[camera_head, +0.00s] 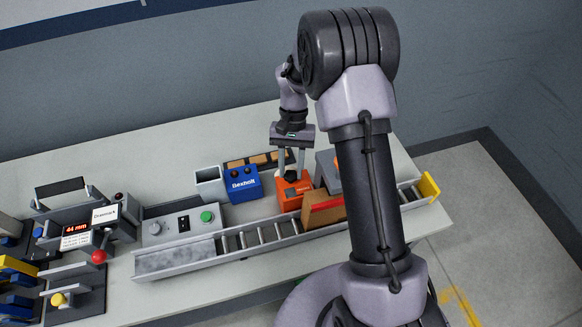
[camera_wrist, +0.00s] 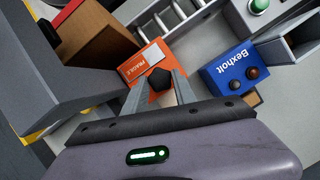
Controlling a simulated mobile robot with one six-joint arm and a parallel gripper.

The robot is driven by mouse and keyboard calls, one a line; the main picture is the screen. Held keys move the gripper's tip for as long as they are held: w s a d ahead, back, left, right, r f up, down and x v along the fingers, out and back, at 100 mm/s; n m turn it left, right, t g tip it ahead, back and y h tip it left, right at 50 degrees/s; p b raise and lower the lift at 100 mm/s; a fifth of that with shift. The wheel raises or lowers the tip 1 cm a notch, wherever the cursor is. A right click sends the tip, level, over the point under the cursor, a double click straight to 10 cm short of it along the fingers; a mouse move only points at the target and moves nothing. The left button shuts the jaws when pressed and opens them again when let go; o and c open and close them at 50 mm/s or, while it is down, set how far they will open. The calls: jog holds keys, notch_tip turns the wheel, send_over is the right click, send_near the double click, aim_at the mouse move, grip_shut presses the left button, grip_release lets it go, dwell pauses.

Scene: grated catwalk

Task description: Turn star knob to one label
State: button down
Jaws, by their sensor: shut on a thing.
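The star knob (camera_wrist: 159,80) is a dark, many-sided knob on the face of an orange box (camera_wrist: 141,62) in the wrist view. My gripper (camera_wrist: 163,76) has one finger on each side of the knob and is shut on it. The box has a white label reading FRAGILE, upside down in this view. In the head view the orange box (camera_head: 291,203) stands on the bench behind the roller conveyor, with my gripper (camera_head: 291,175) reaching down onto it.
A blue Bexholt box (camera_head: 243,184) with two dark knobs stands left of the orange box. A brown box (camera_head: 322,213) sits on the roller conveyor (camera_head: 262,236) in front. A grey box (camera_head: 327,172) is close on the right. A panel with a green button (camera_head: 207,216) is farther left.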

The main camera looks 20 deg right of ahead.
jog(key=c, duration=1)
grip_release()
jog(key=p+v, duration=0.4)
jog(key=v, duration=1.3)
jog(key=shift+w+r+p, duration=0.2)
jog(key=shift+p, duration=0.15)
jog(key=s+a+r+t+b, duration=0.2)
jog(key=s+t+b, duration=0.1)
jog(key=s+b, duration=0.35)
jog(key=s+a+r+t+b, duration=0.2)
jog(key=s+b, duration=0.3)
jog(key=s, duration=0.2)
jog(key=s+a+f+t+b, duration=0.1)
jog(key=s+f+b, duration=0.1)
jog(key=s, duration=0.2)
jog(key=s+f+t+b, duration=0.2)
jog(key=s+f, duration=0.1)
jog(key=s, duration=0.1)
jog(key=s+a+f+t+b, duration=0.1)
jog(key=s+f, duration=0.1)
jog(key=s, duration=0.2)
jog(key=shift+s+a+f+t+b, duration=0.2)
jog(key=shift+a+f+t+b, duration=0.05)
jog(key=shift+a+t+b, duration=0.15)
